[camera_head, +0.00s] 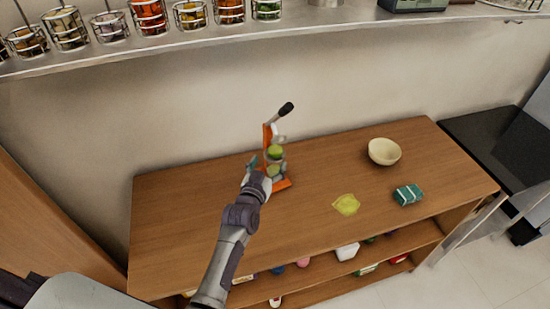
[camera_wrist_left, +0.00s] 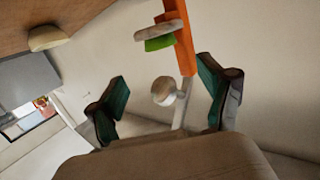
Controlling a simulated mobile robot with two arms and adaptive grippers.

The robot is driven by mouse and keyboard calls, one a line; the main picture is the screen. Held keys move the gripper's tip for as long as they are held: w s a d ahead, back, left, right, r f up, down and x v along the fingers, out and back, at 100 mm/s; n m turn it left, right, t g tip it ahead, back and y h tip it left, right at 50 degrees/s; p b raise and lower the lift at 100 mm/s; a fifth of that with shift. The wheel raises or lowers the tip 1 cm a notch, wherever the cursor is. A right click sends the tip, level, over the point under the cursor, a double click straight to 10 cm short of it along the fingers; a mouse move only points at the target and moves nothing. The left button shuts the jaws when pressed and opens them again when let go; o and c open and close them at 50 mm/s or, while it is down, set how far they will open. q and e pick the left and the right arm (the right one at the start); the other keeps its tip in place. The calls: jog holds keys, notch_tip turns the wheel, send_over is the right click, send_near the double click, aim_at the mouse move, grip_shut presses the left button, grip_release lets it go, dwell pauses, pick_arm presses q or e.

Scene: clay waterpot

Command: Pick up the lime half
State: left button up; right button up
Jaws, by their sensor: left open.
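The lime half (camera_head: 275,152) is a small green shape at an orange press with a black-tipped lever, on the wooden counter. A second green patch shows just below it; I cannot tell whether it is another half. In the left wrist view a green piece (camera_wrist_left: 160,43) sits against a grey round part of the press. My left gripper (camera_head: 264,172) is at the press, partly hidden by its own arm. In the wrist view its teal-padded fingers (camera_wrist_left: 165,95) are spread, with a pale round knob in line between them. No lime is between the fingers. My right gripper is out of view.
The orange press (camera_head: 267,138) stands near the wall. To the right are a cream bowl (camera_head: 384,151), a crumpled yellow-green cloth-like thing (camera_head: 346,204) and a teal sponge-like block (camera_head: 408,194). A shelf with jars (camera_head: 150,17) hangs above. The counter's left part is clear.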

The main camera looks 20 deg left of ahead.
aim_at(275, 151)
pick_arm(q)
jog(key=shift+w+f+b, duration=0.2)
jog(key=shift+w, duration=0.4)
jog(key=shift+w+f+b, duration=0.15)
jog(key=shift+w+f, duration=0.05)
jog(key=shift+w, duration=0.4)
jog(key=shift+w+f, duration=0.15)
jog(key=shift+w, duration=0.15)
jog(key=w+b, duration=0.1)
jog(key=w+f+b, duration=0.1)
jog(key=w+b, duration=0.2)
jog(key=b, duration=0.1)
jog(key=shift+w+a+f, duration=0.15)
jog(key=shift+a, duration=0.1)
jog(key=shift+w, duration=0.2)
jog(key=shift+s+r, duration=0.15)
jog(key=shift+r, duration=0.05)
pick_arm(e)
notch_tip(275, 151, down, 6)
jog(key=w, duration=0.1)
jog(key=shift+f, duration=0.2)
pick_arm(q)
jog(key=shift+c, duration=1.2)
jog(key=c, duration=0.9)
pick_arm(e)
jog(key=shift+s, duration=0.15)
